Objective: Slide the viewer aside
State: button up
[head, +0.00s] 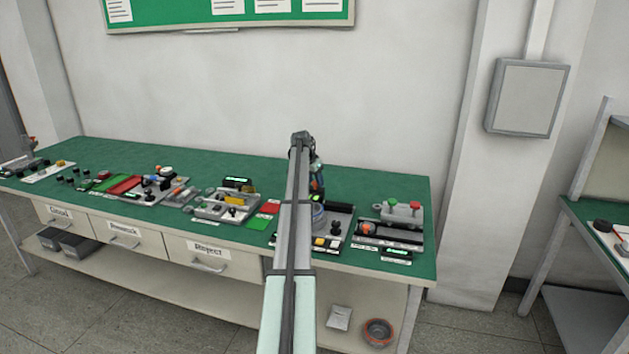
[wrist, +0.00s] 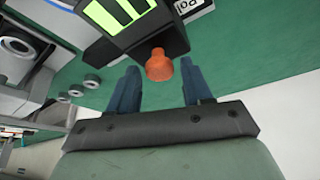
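My gripper (wrist: 158,78) is open in the wrist view, with its two blue fingers apart. An orange knob (wrist: 159,66) shows in the gap between the fingertips; I cannot tell whether either finger touches it. The knob sticks out of a black box with a lit green display (wrist: 118,12). This box may be the viewer, but I cannot tell for sure. In the head view my gripper (head: 317,182) is over the back of the green bench, largely hidden behind my arm.
The green bench (head: 120,155) carries several fixtures. A station with red and green buttons (head: 403,210) stands to the right, and a grey tray (head: 228,204) to the left. Grey rings (wrist: 77,90) lie in the wrist view. The bench's back strip is mostly clear.

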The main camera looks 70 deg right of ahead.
grip_shut()
dwell(0.3)
jog(key=s, duration=1.1)
jog(key=shift+s, duration=0.3)
jog(key=shift+o, duration=1.1)
grip_release()
jog(key=shift+r, duration=0.1)
jog(key=v, duration=1.3)
jog(key=shift+a+r, duration=0.25)
jog(key=shift+w, duration=0.2)
